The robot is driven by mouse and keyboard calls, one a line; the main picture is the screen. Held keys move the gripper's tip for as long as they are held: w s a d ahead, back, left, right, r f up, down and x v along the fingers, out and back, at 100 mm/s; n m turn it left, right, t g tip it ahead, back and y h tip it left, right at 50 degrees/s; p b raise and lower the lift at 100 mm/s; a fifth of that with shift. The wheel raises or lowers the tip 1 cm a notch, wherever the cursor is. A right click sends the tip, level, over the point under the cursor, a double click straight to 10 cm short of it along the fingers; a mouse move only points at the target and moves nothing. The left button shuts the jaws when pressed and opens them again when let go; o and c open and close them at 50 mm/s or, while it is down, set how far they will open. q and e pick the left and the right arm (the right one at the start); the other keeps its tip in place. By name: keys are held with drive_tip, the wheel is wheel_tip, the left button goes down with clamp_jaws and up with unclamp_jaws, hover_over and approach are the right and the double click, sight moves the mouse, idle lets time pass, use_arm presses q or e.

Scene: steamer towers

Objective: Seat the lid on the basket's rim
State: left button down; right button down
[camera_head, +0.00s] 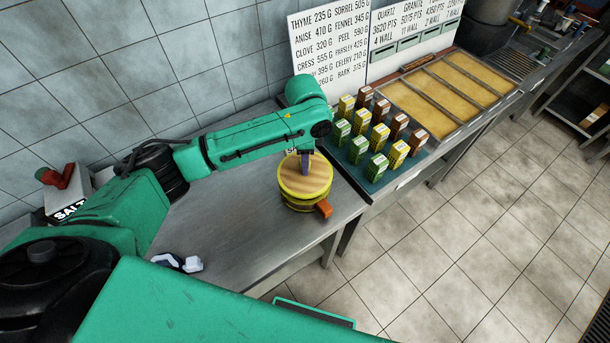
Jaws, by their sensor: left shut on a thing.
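The lid (311,181) is a round, tan, wood-like disc with a yellow edge. It lies over the basket (299,205), a low round body with yellow bands on the steel table near its right end. My left gripper (305,170) points down at the middle of the lid and is shut on it; the grip point is partly hidden by the gripper and arm. The lid looks roughly level and close on the basket's top. I cannot tell from this angle whether it touches the rim all around. My right gripper is not in view.
A brown-orange block (324,209) sticks out at the basket's front right. Several small cartons stand on a dark tray (375,184) to the right. A small white and dark object (192,264) lies at the table's front left. The steel table (232,225) is clear between.

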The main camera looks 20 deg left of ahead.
use_arm(q)
drive_tip(key=shift+f, duration=0.25)
idle(0.3)
drive_tip(key=shift+f+b, duration=0.55)
drive_tip(key=shift+f, duration=0.45)
drive_tip(key=shift+c, duration=2.3)
unclamp_jaws()
drive_tip(key=shift+s, duration=0.15)
drive_tip(key=r+b, duration=0.2)
drive_tip(key=r, duration=0.9)
drive_tip(key=shift+w+r, duration=0.1)
drive_tip(key=shift+w, duration=0.1)
drive_tip(key=shift+r, duration=1.65)
